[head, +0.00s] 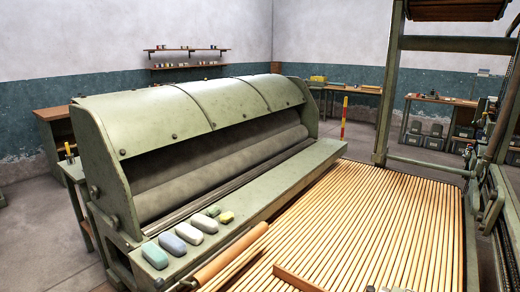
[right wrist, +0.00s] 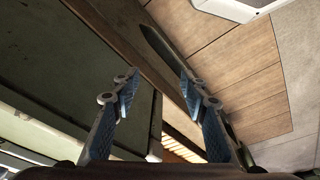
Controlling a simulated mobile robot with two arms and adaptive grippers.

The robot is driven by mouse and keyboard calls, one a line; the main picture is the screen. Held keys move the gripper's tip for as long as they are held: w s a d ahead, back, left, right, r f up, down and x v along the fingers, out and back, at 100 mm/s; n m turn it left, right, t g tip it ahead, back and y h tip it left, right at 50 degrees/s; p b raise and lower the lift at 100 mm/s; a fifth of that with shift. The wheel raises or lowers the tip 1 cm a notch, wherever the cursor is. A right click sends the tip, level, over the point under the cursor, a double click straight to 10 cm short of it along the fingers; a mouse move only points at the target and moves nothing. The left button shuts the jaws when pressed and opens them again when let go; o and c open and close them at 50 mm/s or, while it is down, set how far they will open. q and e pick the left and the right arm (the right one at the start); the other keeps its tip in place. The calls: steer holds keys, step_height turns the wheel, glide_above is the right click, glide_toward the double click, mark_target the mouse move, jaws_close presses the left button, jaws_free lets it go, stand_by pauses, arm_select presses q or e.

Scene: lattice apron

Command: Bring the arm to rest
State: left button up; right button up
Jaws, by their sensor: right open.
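My right gripper (right wrist: 158,82) shows in the right wrist view with its two blue-padded fingers apart and nothing between them. Beyond the fingers are a green panel on the left and a wooden plank surface (right wrist: 235,65) on the right. A long dark shape lies on the wood just past the right finger; I cannot tell whether it is an object or a shadow. No gripper can be made out in the head view, and my left gripper does not show.
A large green machine (head: 195,105) with a roller stands at the left. Several coloured blocks, one pale green (head: 154,256), lie on its front ledge. A slatted wooden bed (head: 370,220) fills the right, beside a metal frame (head: 388,90). A white-edged object (right wrist: 235,10) shows in the wrist view.

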steer(key=s+d+f+g, duration=0.1)
steer(key=s+d+f, duration=0.2)
steer(key=s+f, duration=1.6)
step_height(320, 180, down, 4)
steer(key=shift+s+d+f+g, duration=0.2)
steer(key=shift+s+f+g, duration=0.05)
steer(key=shift+s+g, duration=0.1)
